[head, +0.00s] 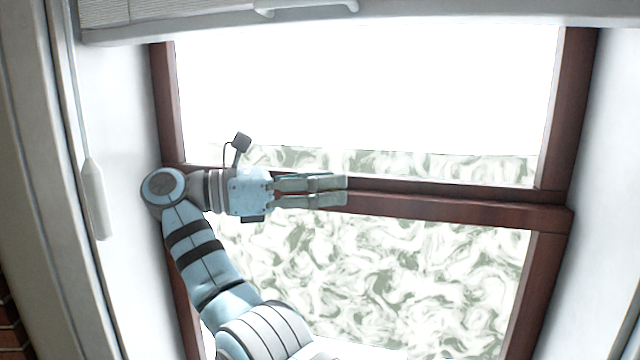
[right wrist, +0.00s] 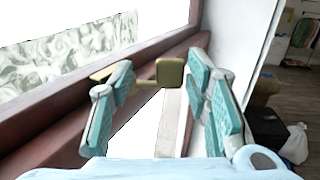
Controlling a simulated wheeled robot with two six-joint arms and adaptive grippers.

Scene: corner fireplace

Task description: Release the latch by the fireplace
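A small brass latch (right wrist: 170,72) sits on the dark red-brown window rail (right wrist: 60,125), with a square head and a thin stem running left. In the right wrist view, the head shows between the fingertips of my right gripper (right wrist: 163,80); the left finger covers part of the stem. The fingers are apart, and I cannot tell whether either touches the latch. In the head view, my right gripper (head: 340,191) lies along the middle rail (head: 450,205) of the window, pointing right. I cannot make out the latch there. My left gripper is not in view.
A white blind (head: 200,18) hangs across the top of the window, with a pull (head: 95,200) at the left. White walls flank the frame. In the right wrist view, a dark bag (right wrist: 268,130), a white bag (right wrist: 295,143) and hanging clothes (right wrist: 305,30) stand beyond, at right.

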